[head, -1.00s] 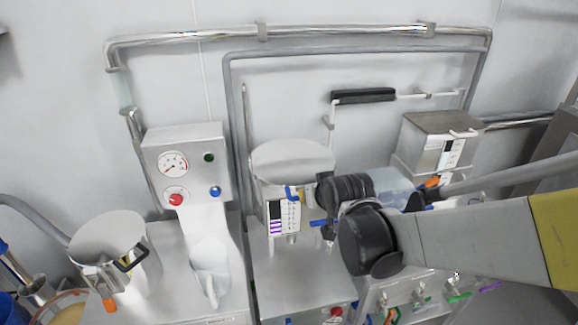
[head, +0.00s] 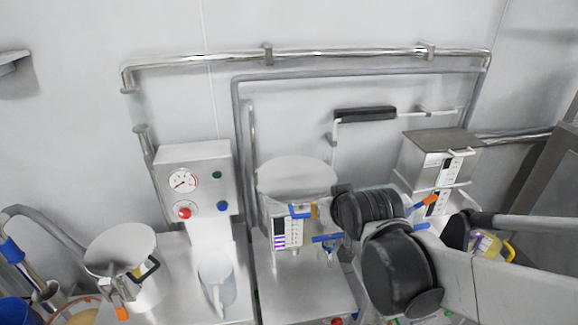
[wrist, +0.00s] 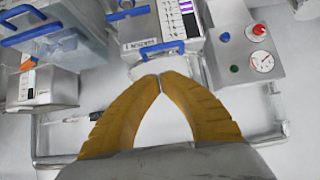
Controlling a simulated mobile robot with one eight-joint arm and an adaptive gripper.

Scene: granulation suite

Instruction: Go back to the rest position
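My gripper (wrist: 159,78) shows in the wrist view with its two yellow fingers arched and their tips meeting. Nothing shows between the fingers. The tips lie in front of a grey box with a blue handle (wrist: 150,50); I cannot tell the distance. In the head view my dark arm joints cover the middle right, and the gripper is mostly hidden behind them.
A gauge panel (head: 195,165) stands over a white scoop-shaped vessel (head: 216,285). A lidded steel pot (head: 125,255) is at left. A round-topped hopper (head: 295,178) stands beside my arm, with a steel box (head: 440,150) at right. Pipes (head: 340,55) run along the wall.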

